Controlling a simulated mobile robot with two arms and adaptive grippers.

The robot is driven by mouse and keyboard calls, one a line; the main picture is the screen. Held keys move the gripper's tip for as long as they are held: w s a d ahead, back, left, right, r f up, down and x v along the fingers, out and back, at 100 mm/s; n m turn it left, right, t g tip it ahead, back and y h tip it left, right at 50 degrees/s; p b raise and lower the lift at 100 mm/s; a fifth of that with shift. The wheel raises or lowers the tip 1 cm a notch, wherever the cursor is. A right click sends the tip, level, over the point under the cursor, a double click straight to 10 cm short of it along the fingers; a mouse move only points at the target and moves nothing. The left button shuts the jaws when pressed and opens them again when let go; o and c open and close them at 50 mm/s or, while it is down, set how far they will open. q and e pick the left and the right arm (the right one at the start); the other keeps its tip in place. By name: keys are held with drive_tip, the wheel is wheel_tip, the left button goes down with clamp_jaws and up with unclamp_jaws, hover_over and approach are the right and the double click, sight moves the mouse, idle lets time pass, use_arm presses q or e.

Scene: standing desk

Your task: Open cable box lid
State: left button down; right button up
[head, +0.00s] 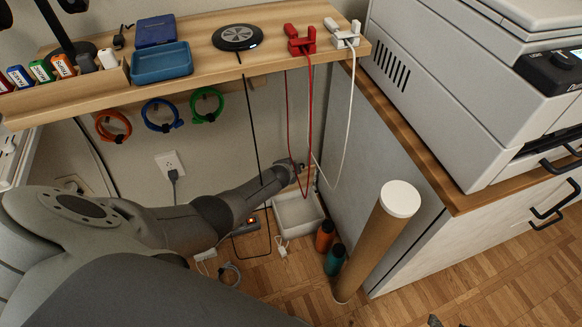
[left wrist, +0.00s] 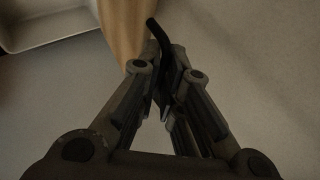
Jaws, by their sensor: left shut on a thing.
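The white cable box (head: 298,211) stands on the floor under the desk, and I see into its open inside. Its pale inside corner also shows at the top left of the left wrist view (left wrist: 45,22). A wooden panel, which looks like the lid (left wrist: 122,30), stands steeply tilted beside the box opening. A black strap or tab (left wrist: 155,32) sticks out by it. My left gripper (head: 297,166) reaches low under the desk, above the box's back edge. In the left wrist view its fingers (left wrist: 168,90) are closed together on the black strap.
A cardboard tube (head: 375,245) and two bottles (head: 325,236) stand right of the box. A power strip (head: 243,226) with cables lies left of it. Red and white cables hang from the desk shelf (head: 200,72) near my arm. A grey cabinet (head: 425,225) closes the right side.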

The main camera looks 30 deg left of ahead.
use_arm(q)
drive_tip(key=shift+w+a+r, duration=0.1)
drive_tip(key=shift+w+r, duration=0.1)
drive_tip(key=c, duration=1.7)
unclamp_jaws()
drive_tip(key=shift+o, duration=0.4)
drive_tip(key=shift+s, duration=0.15)
drive_tip(key=shift+s, duration=0.1)
drive_tip(key=v, duration=1.1)
drive_tip(key=shift+s+r, duration=0.2)
drive_tip(key=shift+r, duration=0.05)
drive_tip(key=shift+d, duration=0.25)
